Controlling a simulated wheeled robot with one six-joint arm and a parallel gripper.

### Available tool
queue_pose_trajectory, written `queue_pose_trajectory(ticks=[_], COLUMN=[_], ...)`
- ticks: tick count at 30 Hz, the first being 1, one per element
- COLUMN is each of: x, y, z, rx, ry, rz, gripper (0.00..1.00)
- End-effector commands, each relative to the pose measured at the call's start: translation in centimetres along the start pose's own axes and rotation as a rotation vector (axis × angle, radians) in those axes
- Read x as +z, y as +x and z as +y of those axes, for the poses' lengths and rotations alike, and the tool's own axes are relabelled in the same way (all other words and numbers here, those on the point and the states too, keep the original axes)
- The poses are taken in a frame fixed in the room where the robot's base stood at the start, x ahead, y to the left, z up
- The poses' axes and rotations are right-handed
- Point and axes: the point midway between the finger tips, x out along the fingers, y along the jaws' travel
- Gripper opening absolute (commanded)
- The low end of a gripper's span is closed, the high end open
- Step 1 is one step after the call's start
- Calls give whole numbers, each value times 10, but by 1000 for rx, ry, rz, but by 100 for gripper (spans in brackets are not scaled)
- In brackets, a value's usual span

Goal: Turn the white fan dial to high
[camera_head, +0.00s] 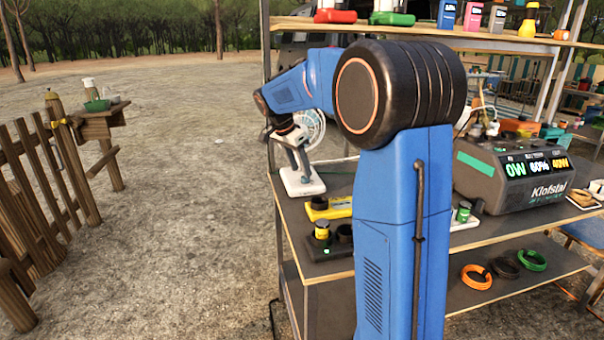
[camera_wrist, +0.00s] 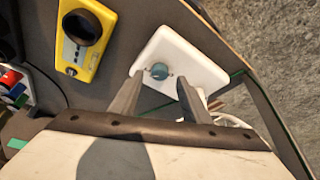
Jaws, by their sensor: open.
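The white fan stands on the left end of the dark shelf in the head view, with its square white base (camera_head: 303,187) and round cage (camera_head: 314,127) showing. In the wrist view, the white base (camera_wrist: 190,58) carries a round teal dial (camera_wrist: 159,71). My gripper (camera_wrist: 159,86) is open, its two grey fingers pointing toward the base on either side of the dial. The dial appears free between the fingertips, with no contact visible. The dial's setting marks are too small to read. In the head view my arm partly hides the fan and my gripper.
A yellow device with a black cup (camera_wrist: 82,27) lies left of the fan base in the wrist view. The shelf edge (camera_wrist: 222,40) and bare ground are to the right. In the head view, a grey power station (camera_head: 500,185) stands right of my arm. Wooden fence (camera_head: 40,190) stands far left.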

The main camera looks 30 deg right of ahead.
Motion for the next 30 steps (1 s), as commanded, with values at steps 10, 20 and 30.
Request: queue_pose_trajectory(ticks=[10,20,30], x=[0,0,0], y=[-72,-125,-140], z=[-1,-1,0], rx=[-3,-2,0], ry=[0,0,0], rz=[1,1,0], gripper=[43,43,43])
